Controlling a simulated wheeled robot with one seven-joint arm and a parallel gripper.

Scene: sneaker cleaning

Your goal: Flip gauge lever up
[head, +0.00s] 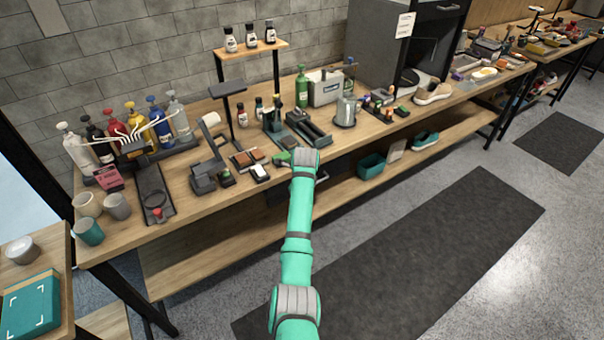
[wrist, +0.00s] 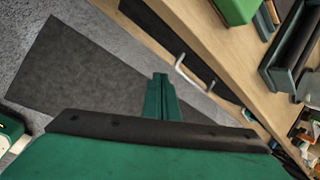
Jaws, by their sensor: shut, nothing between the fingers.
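A long dark plate on the workbench at the left in the head view carries a ring-shaped part (head: 155,199) and a small red knob (head: 157,213). It looks like a gauge, but I cannot make out a lever or its position. My gripper (wrist: 160,80) is shut and empty in the wrist view, with its fingers over the floor just off the bench's front edge. In the head view my arm ends at the middle of the bench front, well right of the plate, and hides the fingertips.
Near my gripper are a dark tray (head: 308,126), also in the wrist view (wrist: 292,50), and a pale drawer handle (wrist: 181,66). Pump bottles (head: 135,127) and cups (head: 117,207) crowd the bench's left. The floor mat (head: 430,260) in front is clear.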

